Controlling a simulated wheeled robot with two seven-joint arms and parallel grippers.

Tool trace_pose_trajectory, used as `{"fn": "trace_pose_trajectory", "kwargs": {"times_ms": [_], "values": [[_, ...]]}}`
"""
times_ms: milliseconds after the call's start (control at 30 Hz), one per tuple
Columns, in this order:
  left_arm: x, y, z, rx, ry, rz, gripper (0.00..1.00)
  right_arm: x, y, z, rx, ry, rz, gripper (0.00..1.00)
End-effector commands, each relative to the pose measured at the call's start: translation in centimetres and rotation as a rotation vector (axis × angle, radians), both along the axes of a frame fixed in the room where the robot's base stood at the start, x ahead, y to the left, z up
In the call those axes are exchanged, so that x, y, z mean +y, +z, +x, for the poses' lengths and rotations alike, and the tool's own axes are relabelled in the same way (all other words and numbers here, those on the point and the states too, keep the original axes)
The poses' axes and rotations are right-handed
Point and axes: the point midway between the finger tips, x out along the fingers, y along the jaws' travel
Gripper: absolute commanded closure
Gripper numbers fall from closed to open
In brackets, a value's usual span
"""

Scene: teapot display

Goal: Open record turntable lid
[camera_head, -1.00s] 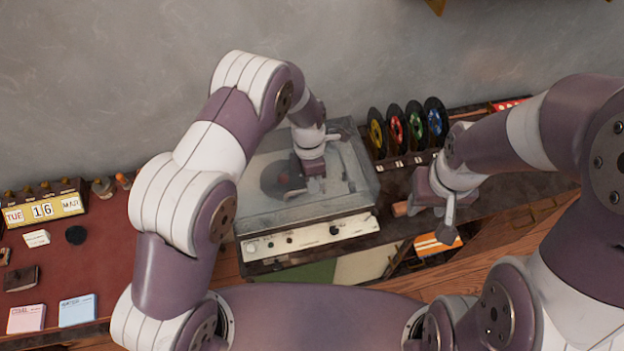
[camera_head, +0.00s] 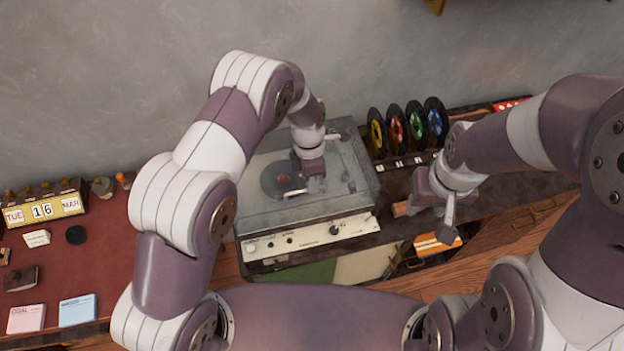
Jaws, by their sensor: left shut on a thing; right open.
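The record turntable (camera_head: 300,236) has a white front panel with knobs and a clear lid (camera_head: 350,205) over its top. A dark record (camera_head: 277,182) shows through or behind the lid. My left gripper (camera_head: 313,176) is over the middle of the turntable, pointing down and shut on the lid. Its fingertips are small and partly hidden, so the exact contact is hard to see. How far the lid is raised is also hard to tell. My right gripper (camera_head: 416,200) is open and empty, right of the turntable and apart from it.
Several colourful records stand in a rack (camera_head: 405,158) behind and right of the turntable. A calendar (camera_head: 43,208) and notepads (camera_head: 77,310) are on the red surface at left. An orange-striped item (camera_head: 437,244) lies below my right gripper. The grey wall is close behind.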

Motion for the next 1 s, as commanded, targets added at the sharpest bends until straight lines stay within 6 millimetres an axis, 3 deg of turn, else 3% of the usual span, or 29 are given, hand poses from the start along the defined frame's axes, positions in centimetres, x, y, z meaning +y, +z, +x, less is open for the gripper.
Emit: {"fn": "trace_pose_trajectory", "kwargs": {"times_ms": [267, 467, 1000], "values": [[0.0, 0.1, 0.1, -0.001, 0.000, -0.001, 1.00, 0.0, 0.0, 0.0, 0.000, 0.000, 0.000, 0.57], [0.1, 1.3, 0.4, -0.003, 0.000, -0.001, 1.00, 0.0, 0.7, 0.0, 0.000, 0.000, 0.000, 0.57], [1.4, 9.4, 4.5, -0.014, 0.003, -0.001, 1.00, 0.0, 3.9, 0.0, 0.000, 0.000, 0.000, 0.57]]}}
